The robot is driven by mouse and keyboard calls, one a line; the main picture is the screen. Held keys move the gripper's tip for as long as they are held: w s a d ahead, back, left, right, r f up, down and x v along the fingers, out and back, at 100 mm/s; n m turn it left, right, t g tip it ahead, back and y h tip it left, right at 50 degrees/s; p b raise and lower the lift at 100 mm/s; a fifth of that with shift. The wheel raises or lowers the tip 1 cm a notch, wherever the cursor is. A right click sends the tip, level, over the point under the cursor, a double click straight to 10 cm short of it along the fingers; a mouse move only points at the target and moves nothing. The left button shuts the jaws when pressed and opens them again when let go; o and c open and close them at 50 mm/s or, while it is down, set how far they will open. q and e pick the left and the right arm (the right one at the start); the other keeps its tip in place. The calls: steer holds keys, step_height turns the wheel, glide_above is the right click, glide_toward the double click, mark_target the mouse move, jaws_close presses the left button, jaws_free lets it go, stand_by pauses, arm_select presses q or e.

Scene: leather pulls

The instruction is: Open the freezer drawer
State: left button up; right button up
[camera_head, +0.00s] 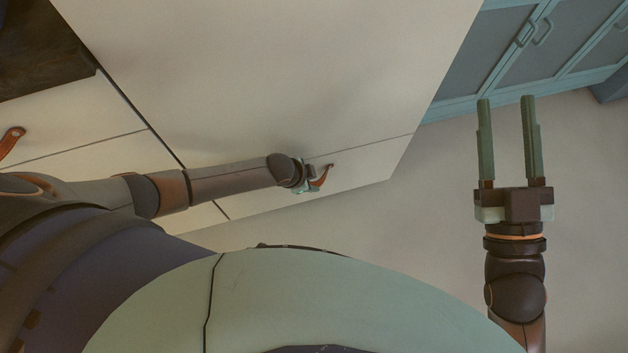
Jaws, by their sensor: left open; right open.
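The drawer front (365,166) is a cream panel low on the tall cream cabinet, below a thin seam. A small brown-orange leather pull (325,176) sits on it. My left arm reaches to it, and my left gripper (313,181) is at the pull; its open fingers are small and partly hidden by the wrist, so I cannot tell whether they touch or surround the pull. The drawer looks flush with the panel above it. My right gripper (506,99) is open and empty, over bare floor at the right, away from the drawer.
A large cream door (290,70) stands above the drawer. Another leather pull (11,140) is on a cream front at far left, under a dark counter (40,45). Blue-green cabinets (555,40) stand at the upper right. The floor (430,220) right of the drawer is clear.

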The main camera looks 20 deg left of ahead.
arm_select(q)
steer(key=shift+b+x, duration=0.55)
steer(key=shift+x, duration=0.55)
arm_select(e)
steer(key=s+r+n+t+y, duration=0.1)
steer(key=s+r+n+y, duration=0.2)
steer(key=r, duration=0.3)
steer(key=shift+s+a+r+y, duration=0.2)
steer(key=shift+s+a+y, duration=0.2)
steer(key=shift+y, duration=0.3)
arm_select(q)
steer(key=shift+c, duration=0.3)
jaws_close()
